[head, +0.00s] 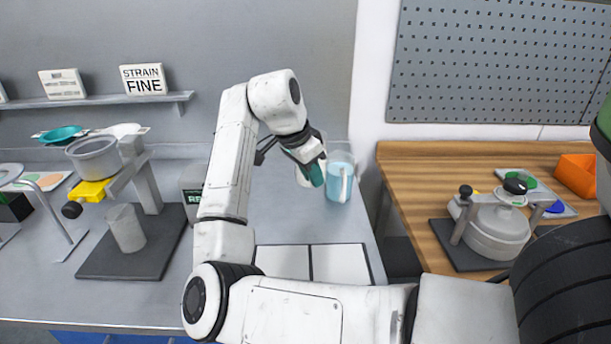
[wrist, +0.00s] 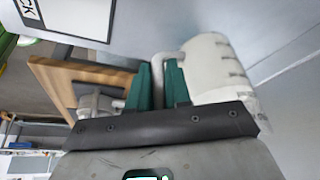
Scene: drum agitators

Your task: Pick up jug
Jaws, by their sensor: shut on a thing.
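My gripper (head: 315,172) reaches over the back of the grey bench, its teal fingers pointing down. In the wrist view, my gripper (wrist: 159,88) is shut on the handle of a white jug (wrist: 208,62) with marks along its side. The jug's body lies to the right of the fingers.
A white-paneled mat (head: 340,263) lies in front. A stand with a grey pot (head: 94,157) is at left. A wooden table (head: 420,180) with a lidded pot (head: 497,232) is at right.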

